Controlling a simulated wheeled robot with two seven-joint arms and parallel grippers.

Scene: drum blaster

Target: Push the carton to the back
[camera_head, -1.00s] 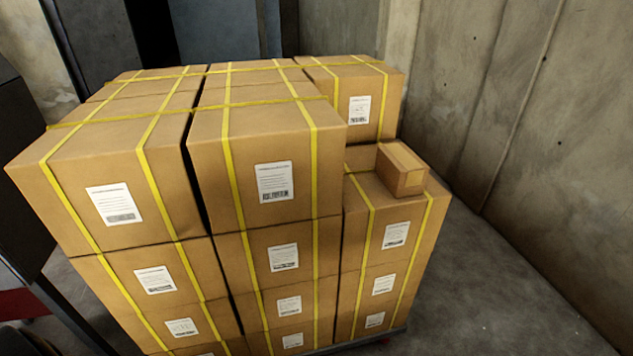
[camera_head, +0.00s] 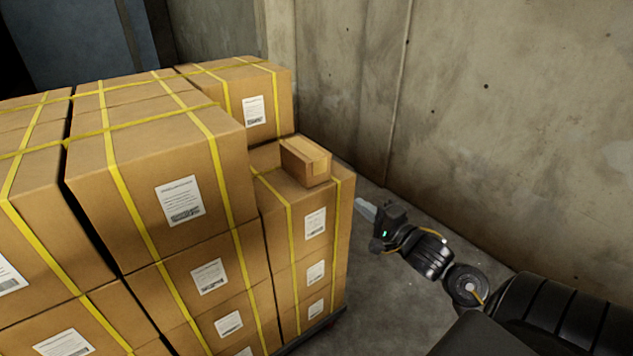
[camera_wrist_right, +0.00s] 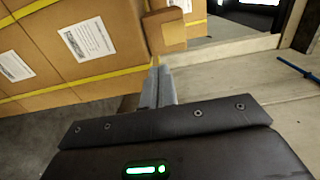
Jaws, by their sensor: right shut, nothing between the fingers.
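The small brown carton (camera_head: 307,161) sits on the lower right stack of strapped boxes, in front of a taller box (camera_head: 247,97) at the back. It also shows in the right wrist view (camera_wrist_right: 166,32), just beyond the fingertips. My right gripper (camera_head: 363,207) is to the right of the stack and lower than the carton in the head view, apart from it. Its fingers (camera_wrist_right: 157,80) are together and empty, pointing toward the boxes. My left gripper is not in view.
Large boxes with yellow straps (camera_head: 160,165) fill the left and stand higher than the carton's ledge. A concrete wall (camera_head: 500,120) runs along the right and back. Bare floor (camera_head: 385,310) lies between the stack and the wall. A blue rod-like thing (camera_wrist_right: 298,68) shows at the right in the wrist view.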

